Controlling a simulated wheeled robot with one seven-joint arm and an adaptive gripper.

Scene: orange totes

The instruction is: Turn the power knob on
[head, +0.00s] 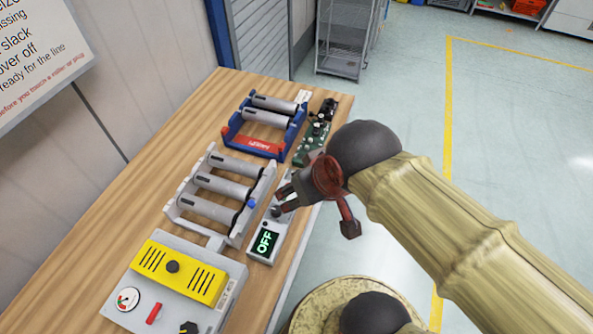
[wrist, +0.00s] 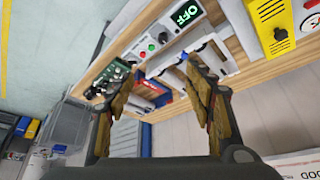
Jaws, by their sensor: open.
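A grey control box (head: 255,258) lies along the right edge of the wooden table. Its lit green display (head: 265,242) reads OFF. In the wrist view the display (wrist: 186,14) also reads OFF, with a dark knob (wrist: 163,37) next to it and small red and green buttons (wrist: 147,51) beyond. My gripper (head: 286,197) is over the far part of the box in the head view and hides some of it. In the wrist view its two fingers (wrist: 157,75) stand wide apart with nothing between them. I cannot tell whether a fingertip touches the box.
A light grey rack with rollers (head: 183,207) stands close left of the box. A blue rack (head: 232,125) and a green circuit board (head: 309,150) lie farther back. A yellow-topped unit (head: 205,292) is at the front. Open floor (head: 500,110) lies right of the table (head: 110,240).

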